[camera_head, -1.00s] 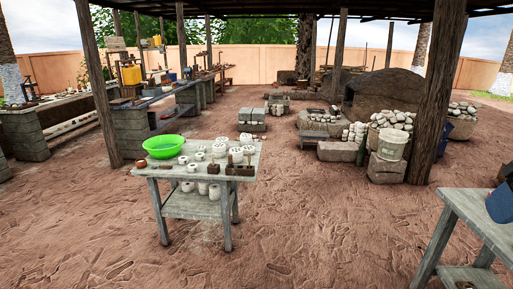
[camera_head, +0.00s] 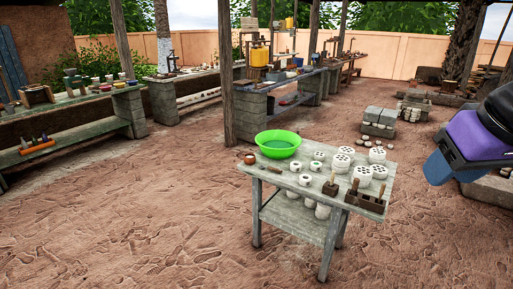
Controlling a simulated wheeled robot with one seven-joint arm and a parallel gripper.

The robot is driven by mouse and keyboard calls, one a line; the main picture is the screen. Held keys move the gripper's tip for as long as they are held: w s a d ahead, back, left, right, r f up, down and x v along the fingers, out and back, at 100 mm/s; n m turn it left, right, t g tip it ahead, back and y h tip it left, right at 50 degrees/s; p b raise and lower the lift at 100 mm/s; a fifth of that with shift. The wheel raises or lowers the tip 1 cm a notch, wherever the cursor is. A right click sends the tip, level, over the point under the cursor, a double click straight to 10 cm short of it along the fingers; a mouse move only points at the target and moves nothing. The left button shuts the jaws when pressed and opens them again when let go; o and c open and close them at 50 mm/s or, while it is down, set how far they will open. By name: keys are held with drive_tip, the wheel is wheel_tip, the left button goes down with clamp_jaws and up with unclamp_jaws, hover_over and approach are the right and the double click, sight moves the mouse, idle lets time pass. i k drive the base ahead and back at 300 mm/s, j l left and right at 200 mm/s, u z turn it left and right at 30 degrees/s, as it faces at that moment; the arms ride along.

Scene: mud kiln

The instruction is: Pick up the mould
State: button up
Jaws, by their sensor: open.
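A worn pale wooden table (camera_head: 270,205) stands in front of me, right of centre. On its right front edge is a dark brown wooden block-like piece with upright handles (camera_head: 365,202), which may be the mould. A smaller brown piece with a handle (camera_head: 331,187) sits just left of it. I cannot tell for certain which one is the mould. Part of my arm (camera_head: 470,145), purple, black and blue, juts in from the right edge, apart from the table.
A green bowl (camera_head: 278,144), a small brown pot (camera_head: 250,159) and several white perforated pieces (camera_head: 362,177) crowd the tabletop. More white pieces sit on its lower shelf. Long workbenches (camera_head: 70,130) line the left and back. A wooden post (camera_head: 246,70) rises behind the table. The dirt floor at front left is clear.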

sight(316, 166)
drive_tip(key=i+j+u, duration=0.15)
drive_tip(key=i+u, duration=0.3)
drive_tip(key=i+l+u, duration=0.1)
drive_tip(key=i+u, duration=0.35)
drive_tip(key=i, duration=0.15)
drive_tip(key=i+z, duration=0.4)
drive_tip(key=i, duration=0.15)
drive_tip(key=i+z, duration=0.35)
drive_tip(key=i, duration=0.25)
drive_tip(key=i+j+z, duration=0.4)
drive_tip(key=i, duration=0.15)
drive_tip(key=l, duration=0.1)
